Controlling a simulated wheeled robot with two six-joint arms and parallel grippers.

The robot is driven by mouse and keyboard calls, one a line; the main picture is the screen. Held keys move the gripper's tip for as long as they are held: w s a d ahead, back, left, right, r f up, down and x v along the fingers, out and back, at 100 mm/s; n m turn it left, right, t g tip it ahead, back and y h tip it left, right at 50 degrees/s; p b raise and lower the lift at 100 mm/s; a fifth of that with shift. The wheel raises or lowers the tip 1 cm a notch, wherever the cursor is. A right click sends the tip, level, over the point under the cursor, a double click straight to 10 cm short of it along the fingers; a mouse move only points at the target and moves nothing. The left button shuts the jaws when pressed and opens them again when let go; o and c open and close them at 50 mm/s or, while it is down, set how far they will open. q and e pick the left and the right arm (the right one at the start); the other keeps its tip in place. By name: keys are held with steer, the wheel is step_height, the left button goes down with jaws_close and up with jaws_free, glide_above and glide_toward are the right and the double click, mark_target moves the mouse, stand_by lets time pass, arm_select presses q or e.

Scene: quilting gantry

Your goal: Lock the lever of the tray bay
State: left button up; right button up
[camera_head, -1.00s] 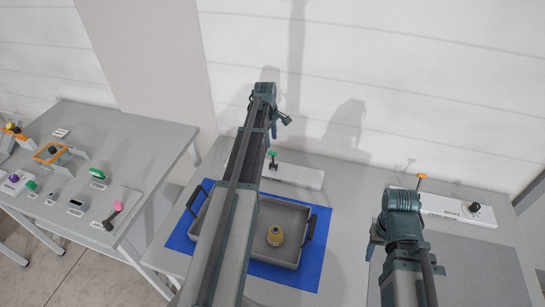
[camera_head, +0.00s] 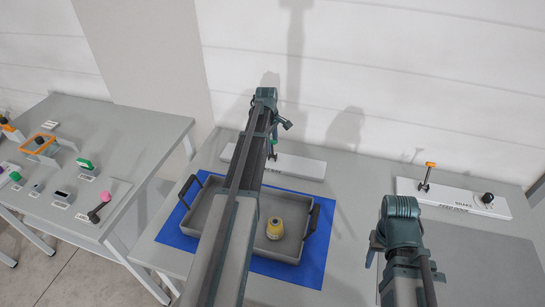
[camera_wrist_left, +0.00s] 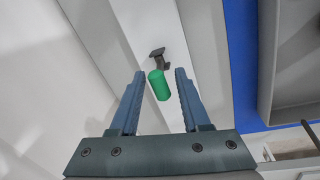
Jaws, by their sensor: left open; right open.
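A lever with a green grip (camera_head: 274,141) stands on a white base plate (camera_head: 305,166) behind the tray. In the left wrist view the green grip (camera_wrist_left: 159,86) lies between the spread fingers of my left gripper (camera_wrist_left: 159,75), with a gap on both sides. A dark bracket (camera_wrist_left: 157,53) joins it to the plate. In the head view my left gripper (camera_head: 277,128) is at the lever and partly hides it. My right gripper (camera_head: 373,246) is open and empty over the table at the right. The grey tray (camera_head: 305,232) sits on a blue mat (camera_head: 314,268).
A yellow item (camera_head: 275,229) stands in the tray. A second white plate (camera_head: 460,201) at the right carries an orange-topped lever (camera_head: 428,175) and a dark knob (camera_head: 487,198). A side table (camera_head: 124,126) at the left holds several small objects. A wall stands close behind.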

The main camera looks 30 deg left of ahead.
arm_select(q)
steer(key=f+b, duration=0.3)
steer(key=f, duration=0.1)
steer(key=shift+w, duration=0.3)
arm_select(e)
step_height(320, 180, down, 4)
arm_select(q)
jaws_close()
stand_by(0.9)
